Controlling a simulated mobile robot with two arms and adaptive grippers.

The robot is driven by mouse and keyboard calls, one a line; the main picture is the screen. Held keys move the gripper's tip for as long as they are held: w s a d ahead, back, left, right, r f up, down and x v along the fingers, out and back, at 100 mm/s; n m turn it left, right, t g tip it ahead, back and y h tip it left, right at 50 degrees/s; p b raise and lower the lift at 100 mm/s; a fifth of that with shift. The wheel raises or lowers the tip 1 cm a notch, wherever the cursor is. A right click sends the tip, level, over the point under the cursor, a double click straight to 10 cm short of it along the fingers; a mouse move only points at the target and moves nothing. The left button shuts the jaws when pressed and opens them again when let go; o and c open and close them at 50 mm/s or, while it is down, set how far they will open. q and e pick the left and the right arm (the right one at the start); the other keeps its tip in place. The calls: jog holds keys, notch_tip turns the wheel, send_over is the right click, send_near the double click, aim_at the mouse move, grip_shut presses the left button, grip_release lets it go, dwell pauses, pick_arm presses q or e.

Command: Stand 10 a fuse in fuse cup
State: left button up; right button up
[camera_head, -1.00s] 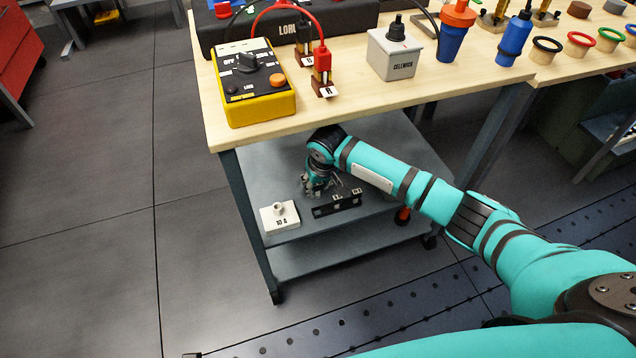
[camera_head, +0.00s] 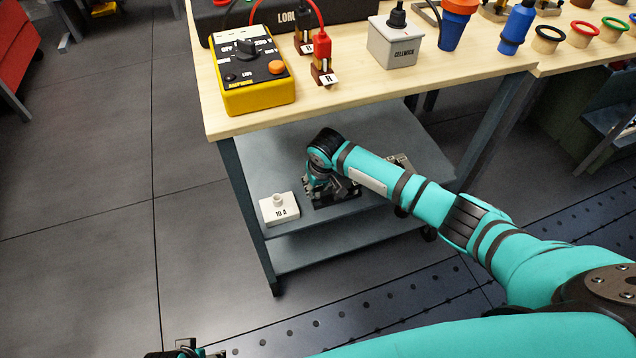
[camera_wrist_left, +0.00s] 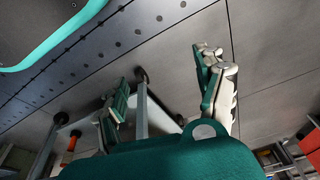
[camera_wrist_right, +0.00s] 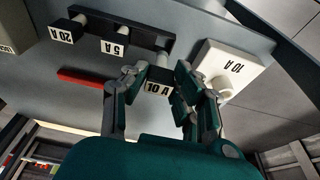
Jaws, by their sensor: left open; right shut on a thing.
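My right gripper (camera_head: 322,188) reaches onto the shelf under the bench. In the right wrist view it (camera_wrist_right: 158,74) is shut on the fuse labelled 10 A (camera_wrist_right: 158,87). This fuse is at the end of a black fuse rack (camera_wrist_right: 128,33); I cannot tell whether it is clear of the rack. The fuse cup is a white block labelled 10 A (camera_wrist_right: 240,65) with a round socket, beside the gripper; in the head view it (camera_head: 280,210) stands near the shelf's left edge. My left gripper (camera_head: 186,350) is open and empty at the bottom edge; it also shows in the left wrist view (camera_wrist_left: 165,85).
Fuses labelled 5 A (camera_wrist_right: 118,48) and 20 A (camera_wrist_right: 66,30) are in the same rack. A red bar (camera_wrist_right: 92,78) lies on the shelf. The bench top (camera_head: 350,100) overhangs the shelf, with a yellow meter (camera_head: 258,95) near its edge. A bench leg stands beside the cup.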

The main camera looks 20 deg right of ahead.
pick_arm(q)
jog(key=shift+w+r, duration=0.1)
jog(key=shift+r, duration=0.95)
pick_arm(e)
jog(key=shift+f, duration=0.65)
pick_arm(q)
jog(key=shift+r, duration=0.1)
jog(key=shift+s+f, duration=0.2)
jog(key=shift+f, duration=1.55)
jog(key=shift+r+p, duration=0.1)
jog(key=shift+p, duration=0.25)
jog(key=shift+s+f, duration=0.3)
jog(key=shift+f, duration=0.6)
